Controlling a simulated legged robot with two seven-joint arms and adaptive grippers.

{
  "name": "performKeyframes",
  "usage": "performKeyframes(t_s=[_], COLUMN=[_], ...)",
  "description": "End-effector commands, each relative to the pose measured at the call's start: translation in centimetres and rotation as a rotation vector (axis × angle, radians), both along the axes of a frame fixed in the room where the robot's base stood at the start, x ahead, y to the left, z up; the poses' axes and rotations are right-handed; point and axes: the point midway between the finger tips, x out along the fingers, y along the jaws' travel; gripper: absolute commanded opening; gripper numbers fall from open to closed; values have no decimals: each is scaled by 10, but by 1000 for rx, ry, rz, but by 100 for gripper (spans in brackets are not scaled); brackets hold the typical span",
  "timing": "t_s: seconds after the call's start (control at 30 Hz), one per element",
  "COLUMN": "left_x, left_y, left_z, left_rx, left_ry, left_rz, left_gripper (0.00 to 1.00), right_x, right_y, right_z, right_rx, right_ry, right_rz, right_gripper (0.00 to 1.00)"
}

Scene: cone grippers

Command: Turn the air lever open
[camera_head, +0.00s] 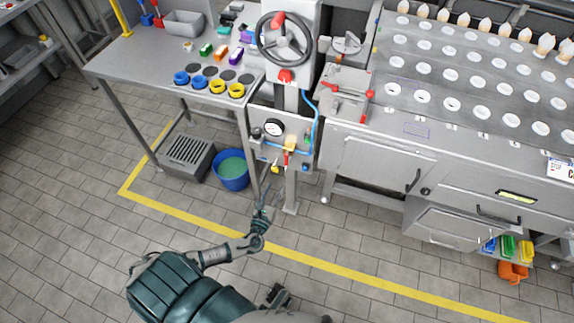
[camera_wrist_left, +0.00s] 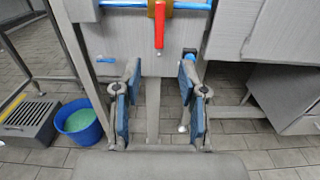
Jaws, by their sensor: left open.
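The air lever (camera_wrist_left: 159,26) is a red handle hanging straight down from a brass valve (camera_wrist_left: 160,7) on a blue pipe. In the head view the red lever (camera_head: 286,157) shows small below the yellowish valve (camera_head: 291,142), on the grey panel under the handwheel. My left gripper (camera_head: 265,198) is open and empty, below and in front of the panel. In the left wrist view its blue-padded fingers (camera_wrist_left: 160,82) stand wide apart, with the lever above and between them, not touched. I cannot make out my right gripper in the head view.
A pressure gauge (camera_head: 273,127) sits on the panel left of the valve. A blue bucket (camera_head: 231,183) of green liquid and a grey slotted box (camera_head: 188,152) stand on the floor to the left. A steel cabinet (camera_head: 385,168) stands right. A post (camera_head: 291,190) rises below the panel.

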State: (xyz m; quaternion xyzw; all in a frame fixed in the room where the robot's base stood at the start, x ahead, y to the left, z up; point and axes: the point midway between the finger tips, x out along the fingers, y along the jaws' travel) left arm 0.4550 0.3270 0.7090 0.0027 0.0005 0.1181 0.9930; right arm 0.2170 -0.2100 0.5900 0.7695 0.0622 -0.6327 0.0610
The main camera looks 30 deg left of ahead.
Motion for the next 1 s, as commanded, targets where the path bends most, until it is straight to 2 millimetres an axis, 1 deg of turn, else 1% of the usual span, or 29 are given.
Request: performKeyframes(t_s=[0.03,0.3,0.4,0.5,0.6,0.7,0.93,0.97,1.0], left_x=[14,75,92,104,112,115,115,115,115], left_y=[3,18,22,25,26,27,27,27,27], left_z=[0,0,1,0,1,1,1,1,1], left_rx=[-1,-2,-2,-4,-5,-4,-5,-5,-5], left_ry=[-3,-3,-3,-2,-1,-1,-1,-1,-1], left_rz=[1,1,0,0,-1,-1,-1,-1,-1], left_gripper=[42,42,42,42,42,42,42,37,27], right_x=[-1,-2,-3,-4,-5,-5,-4,-4,-4], right_y=[0,-1,-1,-1,-2,-2,-2,-2,-2], right_z=[2,21,28,35,39,41,41,41,41], right_rx=[0,0,1,1,1,1,1,0,0], right_ry=[0,-7,-9,-12,-13,-13,-12,-13,-13], right_rz=[0,-1,-2,-2,-3,-3,-3,-3,-3], right_gripper=[55,55,55,55,55,55,55,55,55])
